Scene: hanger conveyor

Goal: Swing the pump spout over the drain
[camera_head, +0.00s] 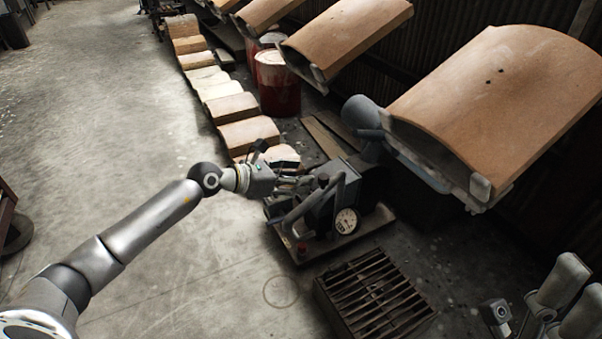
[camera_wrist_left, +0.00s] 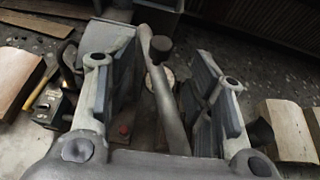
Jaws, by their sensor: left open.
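The pump (camera_head: 340,190) is a dark unit on a flat base with a round white gauge (camera_head: 346,221). Its spout (camera_head: 300,207) is a grey bar slanting down to the front left of the pump, beside the drain rather than over it. The drain (camera_head: 375,296) is a rusty slatted grate on the floor in front of the pump. My left gripper (camera_head: 292,182) is open at the pump's left side. In the left wrist view the spout (camera_wrist_left: 167,100) runs between its spread fingers (camera_wrist_left: 160,85). Contact cannot be told. Part of my right gripper (camera_head: 572,298) shows at the lower right.
A large curved tan panel (camera_head: 505,85) hangs behind and right of the pump. A row of tan curved blocks (camera_head: 222,105) leads away behind my left gripper. Red drums (camera_head: 277,85) stand at the back.

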